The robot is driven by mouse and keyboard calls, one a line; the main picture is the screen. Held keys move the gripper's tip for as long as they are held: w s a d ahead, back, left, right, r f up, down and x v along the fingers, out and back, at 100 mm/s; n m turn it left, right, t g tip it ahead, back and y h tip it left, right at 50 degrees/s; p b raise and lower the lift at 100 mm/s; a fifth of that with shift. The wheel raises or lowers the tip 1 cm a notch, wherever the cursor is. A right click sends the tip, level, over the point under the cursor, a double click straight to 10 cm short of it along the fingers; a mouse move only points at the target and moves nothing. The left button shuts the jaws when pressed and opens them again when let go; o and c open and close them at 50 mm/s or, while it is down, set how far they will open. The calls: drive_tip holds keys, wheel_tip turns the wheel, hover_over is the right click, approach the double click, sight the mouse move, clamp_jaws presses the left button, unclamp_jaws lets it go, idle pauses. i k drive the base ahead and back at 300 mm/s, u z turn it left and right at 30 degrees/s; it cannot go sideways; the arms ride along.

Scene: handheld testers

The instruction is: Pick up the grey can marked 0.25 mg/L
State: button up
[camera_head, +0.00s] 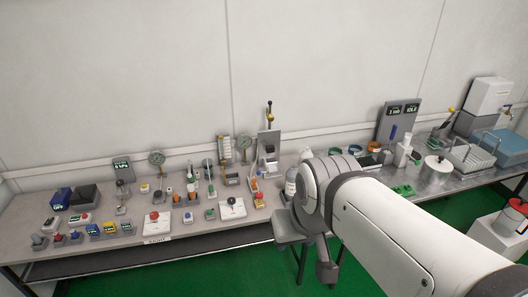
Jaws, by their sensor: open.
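No marking of 0.25 mg/L can be read in the head view, and I cannot tell which object is the grey can. Several small testers with displays stand at the left bench's front left, among them a yellow-faced tester (110,228) and a small grey item (39,241); their readings are too small to make out. My arm crosses the lower right of the view, its wrist in front of the gap between the benches. My gripper's fingers do not show. Part of both benches behind the arm is hidden.
The left bench (200,238) holds gauges, a red-button box (152,219) and blue (61,197) and dark bins. A white bottle (291,184) stands beside my arm. The right metal bench (458,184) carries a silver pot (438,168) and a rack (470,157). The green floor (225,280) is partly clear.

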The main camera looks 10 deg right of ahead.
sight(292, 173)
drive_tip(key=z, duration=0.2)
drive_tip(key=k, duration=0.35)
drive_tip(key=u, duration=1.55)
drive_tip(key=i, duration=1.3)
drive_tip(key=z, duration=2.55)
drive_tip(key=i, duration=0.95)
drive_tip(key=u, duration=0.05)
